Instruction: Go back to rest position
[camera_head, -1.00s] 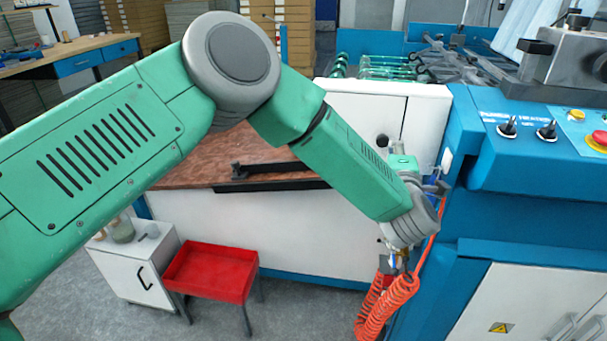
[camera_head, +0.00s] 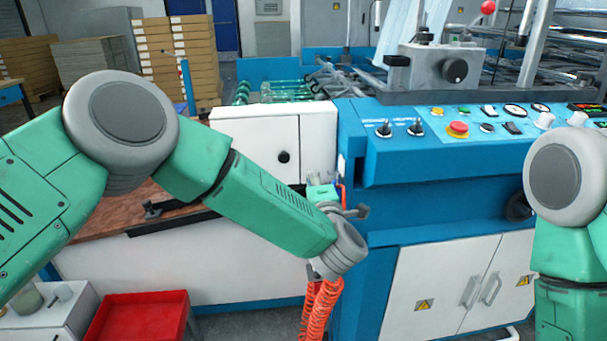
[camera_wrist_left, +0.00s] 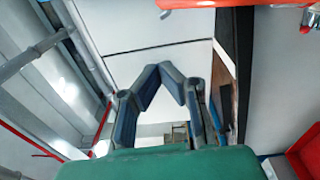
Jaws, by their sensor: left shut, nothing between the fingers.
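My left arm (camera_head: 270,205) comes in from the left in the head view, bends at a large grey joint and slopes down to a grey wrist in front of the machine. The left gripper is mostly hidden there behind the wrist. In the left wrist view the left gripper (camera_wrist_left: 172,70) has its dark fingers drawn together at the tips, with nothing between them. My right arm (camera_head: 570,225) shows at the right edge of the head view, its forearm hanging down. The right gripper is out of view.
A blue and white machine (camera_head: 430,205) with a control panel and red button (camera_head: 457,129) fills the middle and right. An orange coiled hose (camera_head: 320,305) hangs below the left wrist. A red tray (camera_head: 140,318) and a white cabinet (camera_head: 45,310) stand at lower left. Stacked boxes (camera_head: 180,60) stand behind.

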